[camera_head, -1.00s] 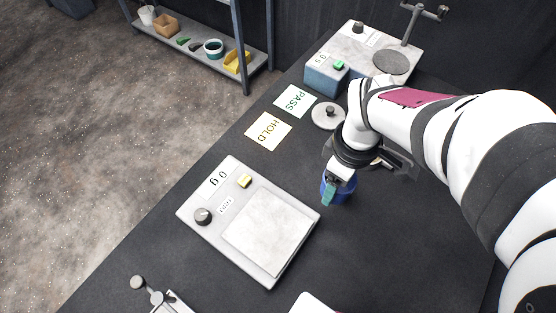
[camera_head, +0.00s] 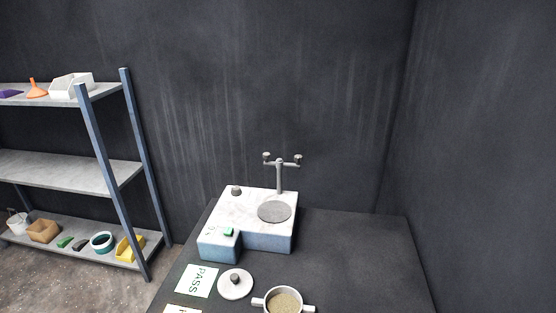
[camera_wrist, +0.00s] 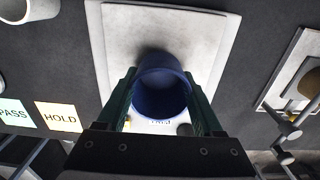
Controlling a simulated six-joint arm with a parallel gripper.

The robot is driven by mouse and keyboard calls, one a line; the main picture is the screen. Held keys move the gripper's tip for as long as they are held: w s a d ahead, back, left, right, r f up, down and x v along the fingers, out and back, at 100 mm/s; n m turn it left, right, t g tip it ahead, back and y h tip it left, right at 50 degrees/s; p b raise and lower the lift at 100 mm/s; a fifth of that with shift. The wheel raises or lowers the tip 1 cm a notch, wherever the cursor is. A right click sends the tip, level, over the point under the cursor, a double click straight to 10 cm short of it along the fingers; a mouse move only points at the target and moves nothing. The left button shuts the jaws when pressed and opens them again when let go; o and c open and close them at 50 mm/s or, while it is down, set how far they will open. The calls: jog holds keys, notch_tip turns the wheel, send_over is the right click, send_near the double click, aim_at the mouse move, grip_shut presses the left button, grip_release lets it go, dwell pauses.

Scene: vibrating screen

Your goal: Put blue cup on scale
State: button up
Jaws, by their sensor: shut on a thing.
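The blue cup (camera_wrist: 160,92) shows in the wrist view, between the two green fingers of my gripper (camera_wrist: 161,80). My gripper is shut on the cup. The cup's open top faces the camera. The white scale (camera_wrist: 205,38) lies beneath it, and the cup overlaps the weighing plate in this view. A dark shadow shows on the plate beside the cup. I cannot tell whether the cup's base touches the plate. The head view shows neither the scale, the cup nor my gripper.
The head view shows a white and blue machine (camera_head: 256,239), a PASS card (camera_head: 197,281), a round lid (camera_head: 235,284) and a two-handled pot (camera_head: 283,302) with grainy contents. A HOLD card (camera_wrist: 59,116) lies left of the scale. Another device (camera_wrist: 294,88) stands right of it.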

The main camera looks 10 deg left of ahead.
jog(key=shift+f, duration=0.3)
jog(key=o, duration=1.3)
jog(key=shift+f, duration=0.1)
notch_tip(320, 180, up, 12)
jog(key=d+r+m, duration=0.1)
jog(key=d+m, duration=0.6)
jog(key=m, duration=0.1)
jog(key=d+r+m+y, duration=0.1)
jog(key=d+m, duration=0.6)
jog(key=d+r+m, duration=0.1)
jog(key=d+m, duration=0.6)
jog(key=m, duration=0.1)
jog(key=shift+d+r+m+y, duration=0.3)
jog(key=shift+r+y, duration=0.05)
jog(key=shift+y, duration=0.05)
